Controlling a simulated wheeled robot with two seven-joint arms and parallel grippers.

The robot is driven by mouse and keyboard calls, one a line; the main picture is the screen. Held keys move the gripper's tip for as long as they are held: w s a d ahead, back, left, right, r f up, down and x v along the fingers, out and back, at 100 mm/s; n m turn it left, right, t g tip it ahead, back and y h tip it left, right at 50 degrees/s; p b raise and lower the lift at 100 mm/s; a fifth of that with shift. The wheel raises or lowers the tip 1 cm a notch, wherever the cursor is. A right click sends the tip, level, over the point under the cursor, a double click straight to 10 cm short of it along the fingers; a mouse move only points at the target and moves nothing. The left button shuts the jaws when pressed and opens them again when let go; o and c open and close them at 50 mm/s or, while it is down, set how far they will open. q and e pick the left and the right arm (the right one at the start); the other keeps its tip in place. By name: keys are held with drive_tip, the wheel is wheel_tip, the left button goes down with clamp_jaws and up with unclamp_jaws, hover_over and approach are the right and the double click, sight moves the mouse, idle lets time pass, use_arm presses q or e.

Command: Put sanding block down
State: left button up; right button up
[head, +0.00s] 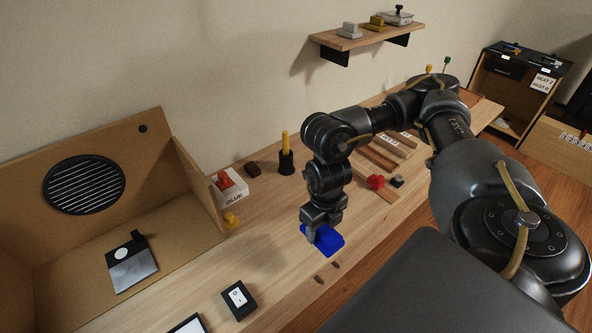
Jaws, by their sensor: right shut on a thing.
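The sanding block (331,244) is a flat blue block over the front part of the wooden workbench. My right gripper (316,236) points down at it and is shut on it. Whether the block touches the bench top or hangs just above it, I cannot tell. The gripper's fingers hide part of the block's left side. My left gripper is not in view.
A cardboard-like booth with a round grille (84,185) stands at left. A black switch box (238,299), a white glue box (233,192) and a dark holder (286,163) are on the workbench (200,270). Wooden strips and a red knob (375,182) lie behind my right arm.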

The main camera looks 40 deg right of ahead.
drive_tip(key=w, duration=0.1)
drive_tip(key=w+f, duration=0.1)
drive_tip(key=w, duration=0.1)
drive_tip(key=w+f, duration=0.1)
drive_tip(key=w, duration=0.1)
drive_tip(key=shift+a, duration=0.15)
drive_tip(key=w+f, duration=0.2)
drive_tip(key=w+f+b, duration=0.1)
drive_tip(key=w+f, duration=0.1)
drive_tip(key=f, duration=0.1)
drive_tip(key=shift+a+f, duration=0.1)
drive_tip(key=shift+w+f, duration=0.15)
drive_tip(key=shift+f, duration=0.8)
drive_tip(key=shift+w+f, duration=0.15)
drive_tip(key=shift+f, duration=0.75)
drive_tip(key=shift+f, duration=0.1)
drive_tip(key=o, duration=1)
drive_tip(key=shift+o, duration=0.2)
